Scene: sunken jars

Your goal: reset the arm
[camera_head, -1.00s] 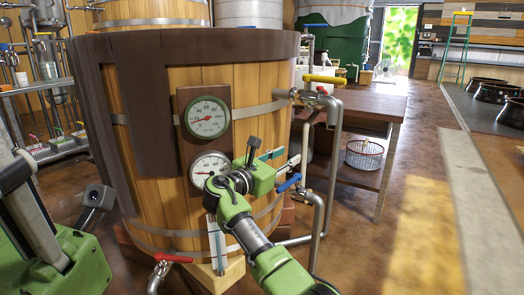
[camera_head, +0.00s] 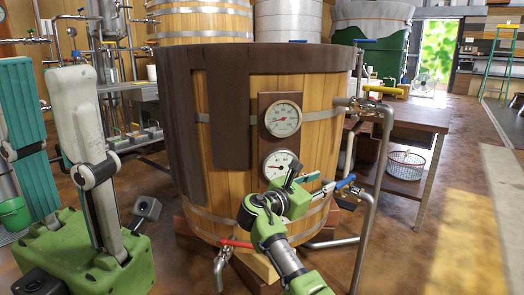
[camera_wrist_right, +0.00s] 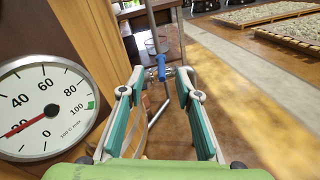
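My left gripper (camera_head: 52,140) is large at the left of the head view, its fingers pointing up. Its teal-padded finger and pale grey finger stand apart with nothing seen between them. My right gripper (camera_head: 304,188) is in front of the wooden vat (camera_head: 325,115), just below and right of the lower dial gauge (camera_head: 281,166). In the right wrist view its two teal-padded fingers (camera_wrist_right: 158,108) are apart and the space between them is empty. A blue valve handle (camera_wrist_right: 161,67) shows beyond the fingertips, and a gauge (camera_wrist_right: 45,108) is close on the left.
Metal pipes (camera_head: 384,150) with a yellow handle (camera_head: 384,90) run down the vat's right side. A red-handled tap (camera_head: 236,244) sticks out low in front. A wooden table (camera_head: 415,117) stands behind right. Open floor (camera_head: 440,240) lies at right.

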